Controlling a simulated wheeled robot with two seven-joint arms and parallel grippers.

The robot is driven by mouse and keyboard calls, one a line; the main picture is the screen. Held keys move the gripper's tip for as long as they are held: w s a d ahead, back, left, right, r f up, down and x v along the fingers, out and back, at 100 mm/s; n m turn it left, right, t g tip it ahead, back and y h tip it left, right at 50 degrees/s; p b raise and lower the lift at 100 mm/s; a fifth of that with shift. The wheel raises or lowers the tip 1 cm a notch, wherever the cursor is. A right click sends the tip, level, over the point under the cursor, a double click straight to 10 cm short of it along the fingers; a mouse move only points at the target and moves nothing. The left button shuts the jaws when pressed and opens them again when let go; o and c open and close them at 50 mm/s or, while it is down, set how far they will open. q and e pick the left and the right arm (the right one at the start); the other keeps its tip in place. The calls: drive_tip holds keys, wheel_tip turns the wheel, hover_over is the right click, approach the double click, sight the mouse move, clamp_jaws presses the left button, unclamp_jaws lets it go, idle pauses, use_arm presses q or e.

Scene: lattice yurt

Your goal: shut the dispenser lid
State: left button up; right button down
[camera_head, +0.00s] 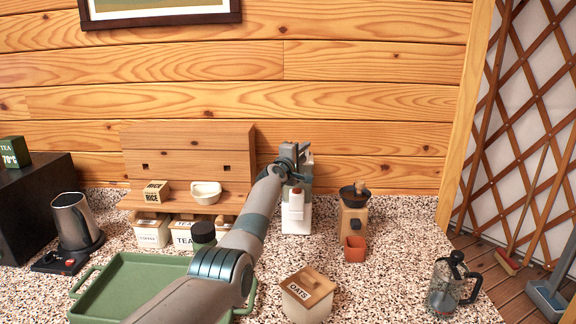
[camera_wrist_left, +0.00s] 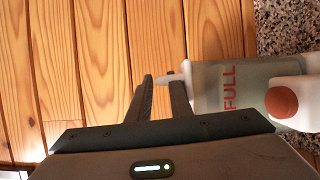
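The dispenser (camera_head: 297,214) stands on the speckled counter against the wood wall. It is white below, with a clear container above and a brown knob in front. In the left wrist view it lies sideways at the right, its clear container (camera_wrist_left: 222,85) marked "FULL" in red. My left gripper (camera_head: 294,152) is at the dispenser's top and hides much of it. In the wrist view its fingers (camera_wrist_left: 162,92) are a little apart, with a gap between them. A pale tip of the dispenser's top shows by the fingertips. I cannot tell the lid's angle. My right gripper is out of view.
An oats jar (camera_head: 307,295) and a green tray (camera_head: 133,277) are in front. A wooden shelf (camera_head: 190,150) with canisters stands left, a French press (camera_head: 446,287) at right.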

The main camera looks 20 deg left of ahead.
use_arm(q)
drive_tip(key=shift+s+a+r+p, duration=0.1)
drive_tip(key=shift+s+a+p, duration=0.05)
drive_tip(key=shift+s+p, duration=1.15)
drive_tip(key=s+a+b, duration=0.1)
drive_tip(key=s+b, duration=0.2)
drive_tip(key=s, duration=1.1)
drive_tip(key=shift+s+a+f, duration=0.15)
drive_tip(key=shift+a+f, duration=0.15)
drive_tip(key=shift+a, duration=0.05)
